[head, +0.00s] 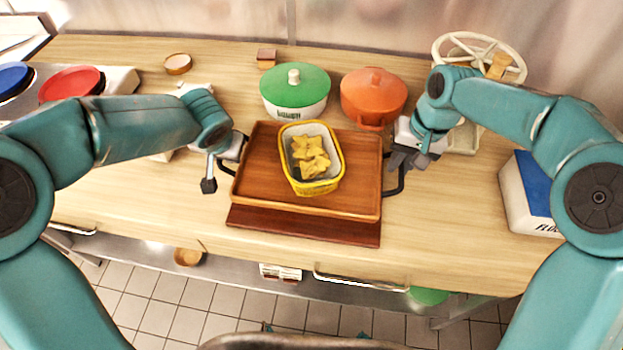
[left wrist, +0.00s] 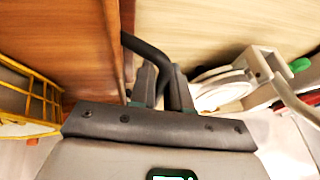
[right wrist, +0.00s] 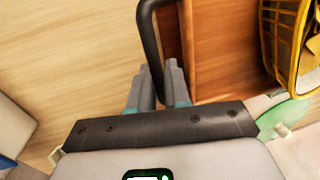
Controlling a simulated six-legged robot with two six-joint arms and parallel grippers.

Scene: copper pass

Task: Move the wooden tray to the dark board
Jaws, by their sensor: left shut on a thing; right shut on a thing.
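The wooden tray (head: 258,170) is held between my two grippers in the head view, with a yellow basket (head: 312,185) of yellow star-shaped pieces on it. The dark board (head: 300,226) shows below the tray's near edge; the tray hides the rest of it. My left gripper (head: 230,160) is shut on the tray's left black handle (left wrist: 148,52). My right gripper (head: 396,168) is shut on the right black handle (right wrist: 150,40). Whether the tray touches the board or hangs above it, I cannot tell.
A green-lidded pot (head: 294,92) and an orange pot (head: 373,98) stand close behind the tray. A blue and white box (head: 528,195) stands at the right, and a red lid (head: 70,84) at the left. The counter in front is narrow.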

